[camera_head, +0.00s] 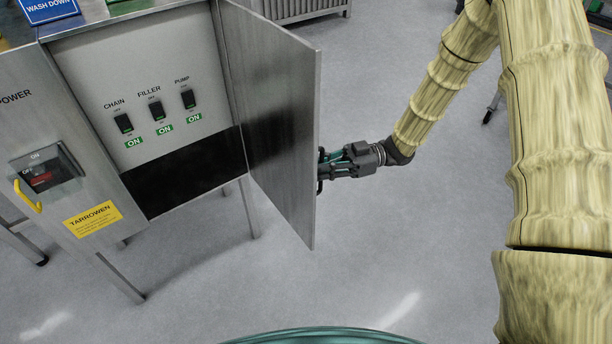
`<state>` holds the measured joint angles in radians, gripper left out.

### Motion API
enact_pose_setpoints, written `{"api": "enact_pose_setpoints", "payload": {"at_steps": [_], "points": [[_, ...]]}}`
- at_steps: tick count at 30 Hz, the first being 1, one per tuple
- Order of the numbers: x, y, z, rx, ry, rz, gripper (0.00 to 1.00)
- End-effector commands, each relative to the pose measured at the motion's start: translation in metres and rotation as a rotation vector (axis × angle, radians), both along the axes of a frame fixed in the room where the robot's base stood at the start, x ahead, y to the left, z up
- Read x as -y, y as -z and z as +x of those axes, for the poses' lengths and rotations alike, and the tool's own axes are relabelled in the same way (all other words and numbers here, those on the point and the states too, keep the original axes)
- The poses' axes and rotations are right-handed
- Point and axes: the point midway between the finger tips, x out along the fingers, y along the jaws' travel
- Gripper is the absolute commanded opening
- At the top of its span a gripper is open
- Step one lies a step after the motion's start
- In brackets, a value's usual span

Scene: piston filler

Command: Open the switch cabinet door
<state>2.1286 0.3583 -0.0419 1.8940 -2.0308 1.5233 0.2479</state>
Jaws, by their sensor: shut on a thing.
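The switch cabinet (88,62) stands at the upper left on metal legs. Its door (275,100) is swung wide open on the right side, standing out from the front. Inside, a grey panel shows three black switches (156,110) labelled CHAIN, FILLER and PUMP, each with a green ON label. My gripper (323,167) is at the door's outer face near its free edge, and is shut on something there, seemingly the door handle.
A power switch (48,172) with a yellow hook (27,196) is on the cabinet's left front, above a yellow TARROWEN label (92,219). A metal stand (300,8) is behind the door. The grey floor right of and below the door is clear.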

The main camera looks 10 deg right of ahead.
Motion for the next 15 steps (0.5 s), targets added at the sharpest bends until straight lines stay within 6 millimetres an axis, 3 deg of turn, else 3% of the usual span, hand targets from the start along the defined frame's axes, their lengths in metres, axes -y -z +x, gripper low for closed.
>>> {"api": "enact_pose_setpoints", "payload": {"at_steps": [6, 15], "points": [[0.033, 0.000, 0.023, -0.001, -0.004, -0.001, 0.00], [0.051, 0.001, 0.038, -0.002, -0.003, -0.001, 0.00]]}}
